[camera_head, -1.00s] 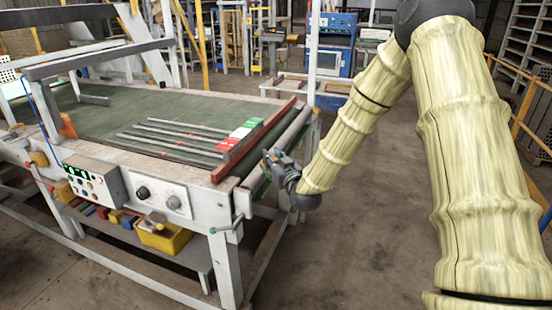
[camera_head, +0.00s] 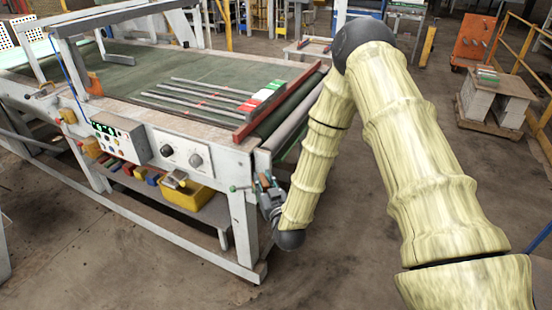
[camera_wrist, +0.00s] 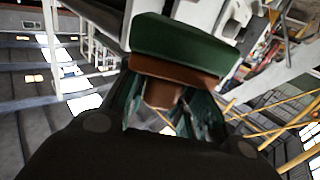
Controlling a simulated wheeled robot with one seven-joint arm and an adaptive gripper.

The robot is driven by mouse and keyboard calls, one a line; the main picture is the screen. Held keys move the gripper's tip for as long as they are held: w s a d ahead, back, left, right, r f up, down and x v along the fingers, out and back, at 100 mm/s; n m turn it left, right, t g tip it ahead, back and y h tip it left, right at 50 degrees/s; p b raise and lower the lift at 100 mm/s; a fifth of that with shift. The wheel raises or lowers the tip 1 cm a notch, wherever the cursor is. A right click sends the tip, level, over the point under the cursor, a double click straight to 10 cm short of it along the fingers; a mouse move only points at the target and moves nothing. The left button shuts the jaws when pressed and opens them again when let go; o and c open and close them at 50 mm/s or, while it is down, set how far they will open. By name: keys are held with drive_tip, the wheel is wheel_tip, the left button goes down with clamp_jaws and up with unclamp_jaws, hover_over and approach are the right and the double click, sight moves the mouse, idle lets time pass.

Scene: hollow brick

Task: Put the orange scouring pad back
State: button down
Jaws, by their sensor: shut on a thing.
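The orange scouring pad (camera_wrist: 178,72) is held between the fingers of my gripper (camera_wrist: 165,105) in the wrist view. Its brown-orange part lies between the fingertips, with a thick dark green layer across the far side. In the head view my gripper (camera_head: 266,188) points up beside the table's right front corner, below the top's level. Only a small orange-brown and green bit of the pad shows there. The fingers are shut on it.
The conveyor table (camera_head: 225,148) carries grey bars and a red-white-green row (camera_head: 262,97). A yellow bin (camera_head: 185,198) sits on its lower shelf. Grey blocks (camera_head: 480,100) on a pallet at right bear a small coloured stack (camera_head: 487,75).

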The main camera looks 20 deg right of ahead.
drive_tip(key=s+a+f, duration=0.3)
drive_tip(key=a+f, duration=0.2)
drive_tip(key=f, duration=0.1)
drive_tip(key=shift+a, duration=0.15)
drive_tip(key=shift+f, duration=0.1)
idle(0.6)
